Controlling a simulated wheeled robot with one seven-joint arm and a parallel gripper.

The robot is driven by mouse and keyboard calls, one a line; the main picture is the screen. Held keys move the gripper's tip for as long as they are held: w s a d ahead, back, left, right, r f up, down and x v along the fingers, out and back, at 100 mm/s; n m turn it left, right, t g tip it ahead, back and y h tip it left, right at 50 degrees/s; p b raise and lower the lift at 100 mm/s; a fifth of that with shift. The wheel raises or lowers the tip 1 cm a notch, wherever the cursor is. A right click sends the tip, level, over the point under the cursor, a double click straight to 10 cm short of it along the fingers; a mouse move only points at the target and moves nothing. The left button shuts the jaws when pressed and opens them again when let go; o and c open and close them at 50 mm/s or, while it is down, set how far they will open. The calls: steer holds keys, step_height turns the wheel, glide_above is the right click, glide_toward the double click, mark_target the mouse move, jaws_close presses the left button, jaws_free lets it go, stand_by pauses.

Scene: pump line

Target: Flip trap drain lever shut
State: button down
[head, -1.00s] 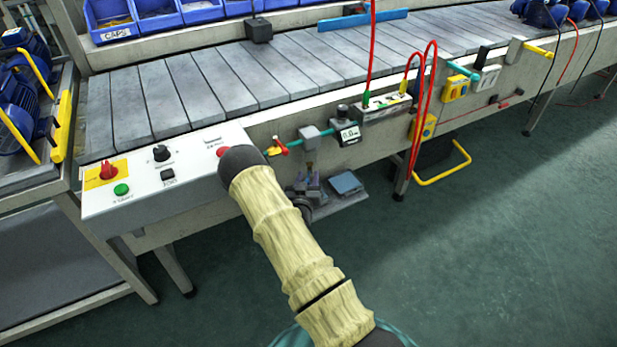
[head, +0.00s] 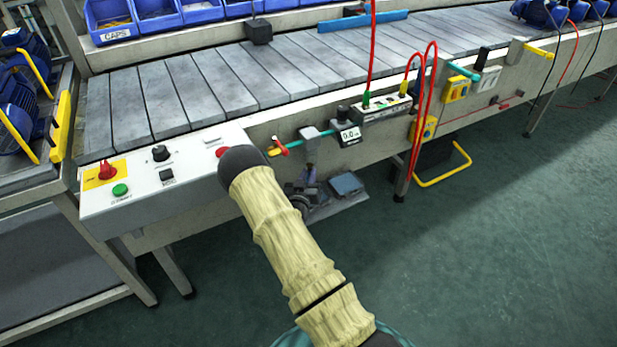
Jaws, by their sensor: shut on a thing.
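The grey trap (head: 311,137) hangs on the teal air pipe along the bench front, left of the 0.0 gauge. My gripper (head: 311,178) is small and partly hidden, just below the trap's bowl, with its wrist low behind my sleeved arm. It is shut at the underside of the trap, where the drain lever is. The lever itself is too small and covered to make out, and its angle cannot be told.
A red-handled valve (head: 279,146) sits on the pipe left of the trap. A digital gauge (head: 349,135) stands right of it. A low shelf (head: 340,208) carries a blue-grey pad (head: 346,186). A control box (head: 140,192) is at left; red hoses (head: 417,120) hang at right.

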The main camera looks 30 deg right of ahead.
steer(key=shift+m+g+h, duration=0.4)
steer(key=shift+h, duration=0.1)
steer(key=c, duration=1.3)
jaws_free()
steer(key=shift+c, duration=0.2)
steer(key=shift+a, duration=0.15)
steer(key=p+v, duration=0.2)
steer(key=v, duration=1.5)
steer(key=shift+s+r, duration=0.1)
steer(key=shift+r, duration=0.05)
